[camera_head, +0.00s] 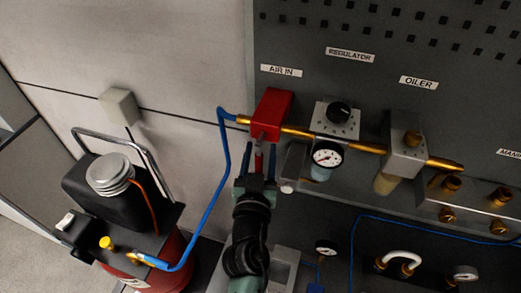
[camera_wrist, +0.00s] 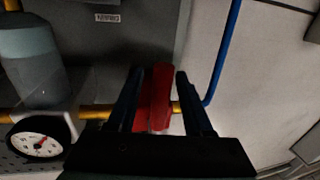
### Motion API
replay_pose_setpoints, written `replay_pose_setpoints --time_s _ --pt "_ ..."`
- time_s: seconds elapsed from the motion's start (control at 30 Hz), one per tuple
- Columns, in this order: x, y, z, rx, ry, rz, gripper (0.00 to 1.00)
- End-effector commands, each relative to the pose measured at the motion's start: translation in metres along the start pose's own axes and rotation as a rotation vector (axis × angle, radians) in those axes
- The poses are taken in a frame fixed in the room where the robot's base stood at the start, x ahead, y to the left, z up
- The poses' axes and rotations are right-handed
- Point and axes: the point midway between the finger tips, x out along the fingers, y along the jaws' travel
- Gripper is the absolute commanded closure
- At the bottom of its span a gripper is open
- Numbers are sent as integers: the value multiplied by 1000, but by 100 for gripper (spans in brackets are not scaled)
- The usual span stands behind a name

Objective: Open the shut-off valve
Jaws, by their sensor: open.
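The shut-off valve (camera_head: 273,111) is a red block on the brass air line under the AIR IN label. A red lever hangs down from it in the head view (camera_head: 259,160). My gripper (camera_head: 260,152) points up at the valve from below, with its fingers on either side of the lever. In the wrist view the red valve (camera_wrist: 157,92) shows between the two open fingers of my gripper (camera_wrist: 160,75). Gaps show on both sides of the red part, so the fingers do not seem to grip it. Part of the lever is hidden by my gripper.
A blue hose (camera_head: 210,200) runs from the line's left end to the red compressor (camera_head: 165,262). Right of the valve are the regulator knob (camera_head: 339,112), a pressure gauge (camera_head: 327,154) and the oiler (camera_head: 407,146). The wall left of the hose is mostly clear.

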Motion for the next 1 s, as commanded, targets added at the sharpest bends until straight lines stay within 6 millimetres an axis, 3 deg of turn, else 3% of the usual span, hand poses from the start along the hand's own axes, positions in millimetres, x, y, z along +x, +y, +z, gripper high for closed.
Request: replay_pose_setpoints --time_s 0.27,0.57,1.0 --pt "2 0 0 0 -1 0 49" --pt "1 0 0 0 0 0 100" --pt "1 0 0 0 0 0 100"
